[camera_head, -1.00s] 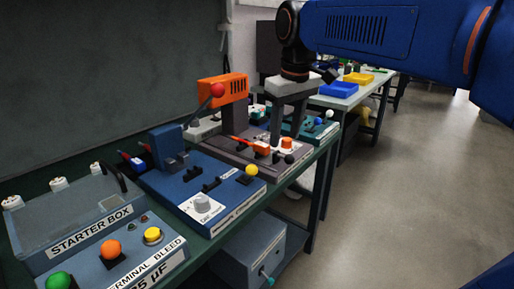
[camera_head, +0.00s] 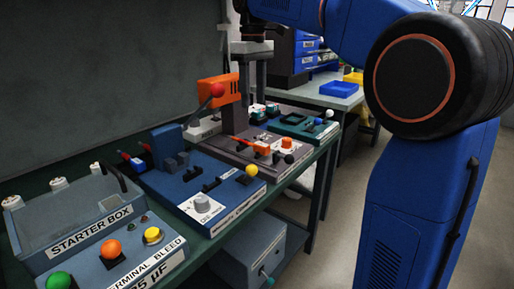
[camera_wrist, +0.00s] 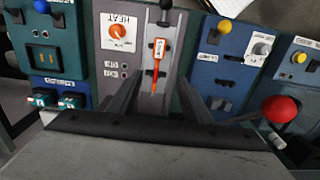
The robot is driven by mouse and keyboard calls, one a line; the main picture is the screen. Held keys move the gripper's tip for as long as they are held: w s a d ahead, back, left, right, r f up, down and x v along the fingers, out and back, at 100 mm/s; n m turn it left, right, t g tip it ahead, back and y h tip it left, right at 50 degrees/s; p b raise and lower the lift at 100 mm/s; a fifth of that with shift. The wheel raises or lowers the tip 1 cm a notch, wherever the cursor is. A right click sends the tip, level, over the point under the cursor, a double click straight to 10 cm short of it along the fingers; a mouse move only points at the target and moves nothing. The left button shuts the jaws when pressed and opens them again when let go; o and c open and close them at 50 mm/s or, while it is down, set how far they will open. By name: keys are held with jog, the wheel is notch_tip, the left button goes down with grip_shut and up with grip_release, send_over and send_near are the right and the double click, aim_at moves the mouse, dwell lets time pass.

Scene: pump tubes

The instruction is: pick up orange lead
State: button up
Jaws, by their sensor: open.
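The orange lead (camera_wrist: 156,62) lies on the grey panel in the wrist view, a thick orange plug end with a thin orange stem running toward me. In the head view its plug end (camera_head: 262,147) shows on the grey bench unit, beside the orange dial. My gripper (camera_wrist: 160,84) is open and empty, with one finger on each side of the lead's line in the wrist view. The lead is not between touching fingers.
The HEAT dial (camera_wrist: 118,32) sits beside the lead. A red ball knob (camera_wrist: 280,109) on a lever stands close to the gripper's right side. The orange box (camera_head: 222,90) rises from the grey unit. A blue unit (camera_head: 205,190) and starter box (camera_head: 75,215) fill the bench front.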

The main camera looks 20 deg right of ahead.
send_over(254, 146)
jog(key=w, duration=0.1)
jog(key=f, duration=0.9)
jog(key=shift+w+d+f, duration=0.1)
jog(key=shift+d+f, duration=0.1)
jog(key=f, duration=0.4)
jog(key=shift+d, duration=0.3)
jog(key=shift+f, duration=0.6)
grip_shut()
